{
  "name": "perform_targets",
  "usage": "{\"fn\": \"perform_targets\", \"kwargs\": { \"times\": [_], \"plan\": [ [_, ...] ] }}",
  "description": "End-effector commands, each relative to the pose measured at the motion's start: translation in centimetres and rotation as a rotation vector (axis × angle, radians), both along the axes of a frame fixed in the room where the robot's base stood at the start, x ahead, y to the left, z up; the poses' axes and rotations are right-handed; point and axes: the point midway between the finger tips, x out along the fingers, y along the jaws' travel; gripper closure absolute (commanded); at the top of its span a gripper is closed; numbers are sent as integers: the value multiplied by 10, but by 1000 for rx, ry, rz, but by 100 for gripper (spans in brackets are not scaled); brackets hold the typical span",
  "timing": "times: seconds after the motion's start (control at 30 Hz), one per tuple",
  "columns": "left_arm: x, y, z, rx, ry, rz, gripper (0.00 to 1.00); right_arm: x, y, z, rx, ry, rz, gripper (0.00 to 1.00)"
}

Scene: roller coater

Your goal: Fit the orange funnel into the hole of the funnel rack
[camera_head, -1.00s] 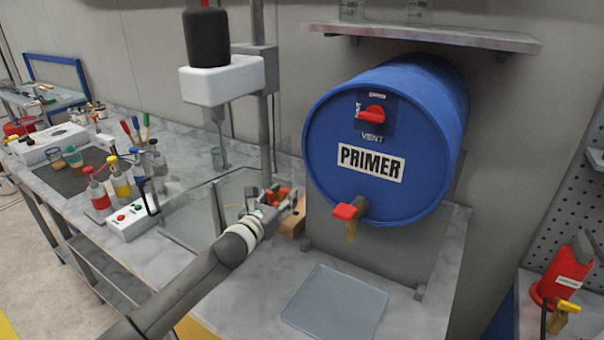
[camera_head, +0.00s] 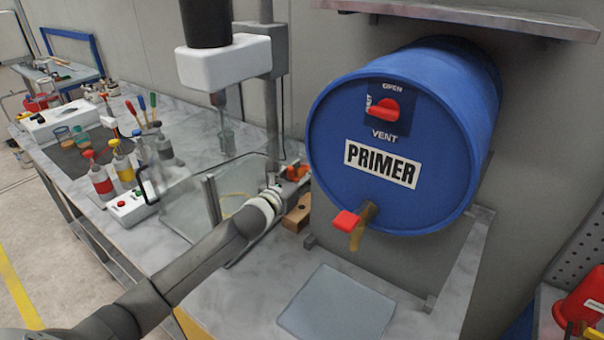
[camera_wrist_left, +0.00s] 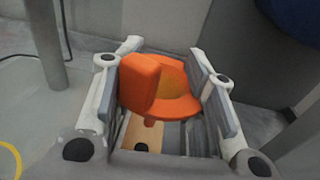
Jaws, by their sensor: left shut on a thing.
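My left gripper (camera_head: 286,184) is shut on the orange funnel (camera_head: 297,171), behind the wooden funnel rack (camera_head: 299,214) in the head view's picture. In the left wrist view the orange funnel (camera_wrist_left: 180,82) sits between the two fingers (camera_wrist_left: 160,95), its wide bowl facing up. The light wooden rack (camera_wrist_left: 150,133) shows below the funnel, with a dark round hole (camera_wrist_left: 142,148) in it. The funnel's lower end is partly hidden, and I cannot tell whether it touches the rack. My right gripper is not in view.
The blue primer drum (camera_head: 400,140) with its red tap (camera_head: 346,221) stands close right of the gripper. A mixer on a post (camera_head: 225,62) and glass panels stand left. A flat grey plate (camera_head: 338,303) lies in front. Bottles (camera_head: 101,178) stand farther left.

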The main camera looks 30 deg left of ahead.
Motion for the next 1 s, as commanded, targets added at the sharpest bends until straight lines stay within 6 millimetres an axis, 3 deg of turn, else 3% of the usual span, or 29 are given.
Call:
{"fn": "perform_targets", "kwargs": {
  "times": [0.27,0.5,1.0],
  "plan": [
    [0,0,-27,2,0,-2,80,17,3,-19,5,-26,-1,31],
    [0,0,-43,2,-1,-2,80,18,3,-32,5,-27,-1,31],
    [0,0,-48,1,-1,-2,80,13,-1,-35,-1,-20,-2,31]
  ]
}}
